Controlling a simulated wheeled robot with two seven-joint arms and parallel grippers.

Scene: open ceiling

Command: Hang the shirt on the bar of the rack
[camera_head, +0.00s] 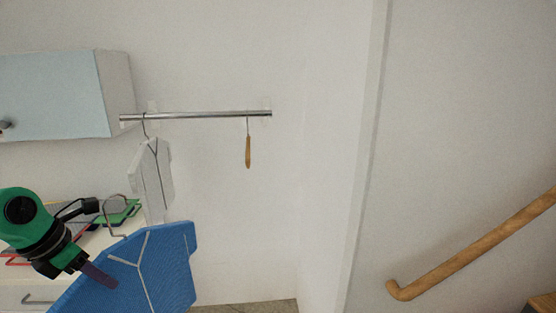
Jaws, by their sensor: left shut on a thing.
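A blue shirt (170,262) on a hanger is at the lower left of the head view. The hanger's metal hook (113,208) sticks up above the shirt's collar. My left gripper (98,273) is shut on the shirt near its left shoulder. The shirt is tilted, and its lower part is cut off by the frame. The rack's metal bar (200,115) runs level along the wall, above and to the right of the shirt. The hook is apart from the bar. My right gripper is not in view.
A white shirt (152,172) hangs at the bar's left end, and a wooden hanger (248,150) near its right end. Between them the bar is free. A light blue cabinet (55,95) adjoins the bar's left end. A wooden handrail (475,248) is at right.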

